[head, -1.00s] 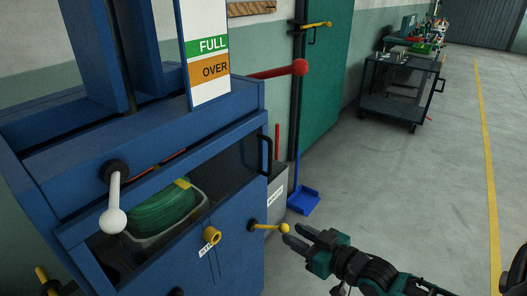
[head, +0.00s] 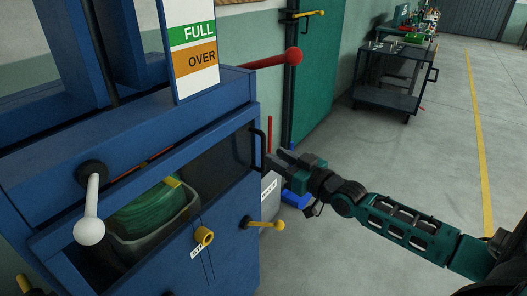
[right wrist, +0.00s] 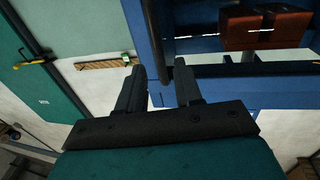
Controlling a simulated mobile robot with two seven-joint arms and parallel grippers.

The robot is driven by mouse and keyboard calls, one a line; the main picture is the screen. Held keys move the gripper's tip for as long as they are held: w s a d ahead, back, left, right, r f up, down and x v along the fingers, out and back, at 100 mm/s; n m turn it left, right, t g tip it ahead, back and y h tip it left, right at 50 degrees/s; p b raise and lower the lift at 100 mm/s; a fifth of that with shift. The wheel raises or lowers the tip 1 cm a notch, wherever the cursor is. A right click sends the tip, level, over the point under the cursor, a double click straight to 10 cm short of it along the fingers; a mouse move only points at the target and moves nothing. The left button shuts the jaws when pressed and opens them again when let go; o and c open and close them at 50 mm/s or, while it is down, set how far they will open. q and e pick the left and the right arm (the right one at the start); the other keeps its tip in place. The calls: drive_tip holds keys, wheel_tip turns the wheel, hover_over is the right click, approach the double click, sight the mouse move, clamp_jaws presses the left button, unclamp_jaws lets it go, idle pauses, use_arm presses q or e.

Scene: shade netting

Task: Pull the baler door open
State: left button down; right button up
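The blue baler (head: 140,200) fills the left of the head view. Its front door panel has a black upright bar handle (head: 258,150) near the right edge. My left gripper is not in view.
A white-knobbed lever (head: 90,215) and a red-knobbed lever (head: 293,56) stick out of the baler. A green bundle in a grey bin (head: 160,235) shows through the opening. A grey bin (head: 270,195) and blue dustpan stand beside the baler.

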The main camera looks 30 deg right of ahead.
sight(265, 151)
drive_tip(key=shift+w+a+b, duration=0.1)
drive_tip(key=shift+w+a, duration=0.1)
drive_tip(key=shift+w, duration=0.75)
drive_tip(key=shift+w+a+b, duration=0.15)
drive_tip(key=shift+w+a, duration=0.05)
drive_tip(key=shift+w, duration=0.75)
drive_tip(key=shift+w+a+b, duration=0.1)
drive_tip(key=shift+w+a, duration=0.1)
drive_tip(key=shift+w, duration=0.75)
drive_tip(key=shift+c, duration=0.4)
clamp_jaws()
